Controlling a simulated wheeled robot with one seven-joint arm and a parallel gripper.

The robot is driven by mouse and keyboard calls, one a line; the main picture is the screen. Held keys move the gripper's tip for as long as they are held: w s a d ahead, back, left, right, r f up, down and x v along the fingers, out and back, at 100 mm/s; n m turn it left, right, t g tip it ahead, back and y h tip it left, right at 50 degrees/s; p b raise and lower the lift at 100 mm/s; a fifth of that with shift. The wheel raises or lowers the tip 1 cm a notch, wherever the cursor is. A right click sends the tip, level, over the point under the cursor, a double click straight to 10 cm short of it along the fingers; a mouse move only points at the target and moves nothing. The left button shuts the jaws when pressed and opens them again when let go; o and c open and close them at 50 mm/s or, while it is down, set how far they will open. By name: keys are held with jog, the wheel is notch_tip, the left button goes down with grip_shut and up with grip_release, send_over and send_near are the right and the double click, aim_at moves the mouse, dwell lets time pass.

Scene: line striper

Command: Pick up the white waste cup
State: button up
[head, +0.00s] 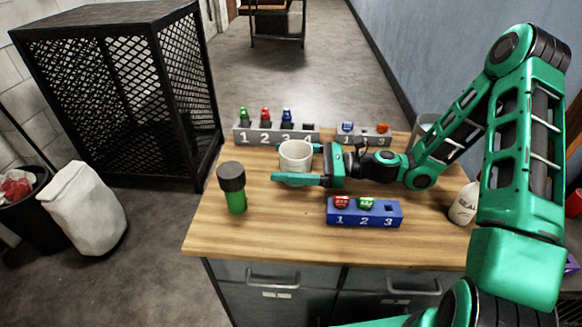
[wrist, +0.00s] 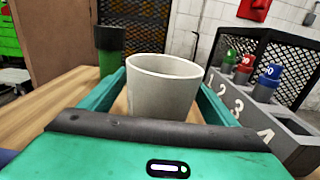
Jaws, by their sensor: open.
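The white waste cup (head: 295,156) stands upright on the wooden table (head: 260,240), and it also shows in the middle of the wrist view (wrist: 165,92). My green gripper (head: 298,165) reaches in from the right, low over the table. Its two fingers are open, one on each side of the cup. In the wrist view the fingers (wrist: 160,92) flank the cup, and a gap shows beside it. The cup's lower part is hidden behind my gripper's palm in the wrist view.
A green bottle with a dark cap (head: 233,187) stands left of my gripper. A blue numbered rack (head: 364,213) is in front, and a grey numbered rack (head: 276,134) is behind. A smaller grey rack (head: 363,137) and a white bottle (head: 465,205) are to the right.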

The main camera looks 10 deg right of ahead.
jog(key=shift+w+a, duration=0.2)
jog(key=shift+a, duration=0.45)
jog(key=shift+c, duration=0.3)
jog(key=c, duration=1.1)
jog(key=shift+o, duration=0.2)
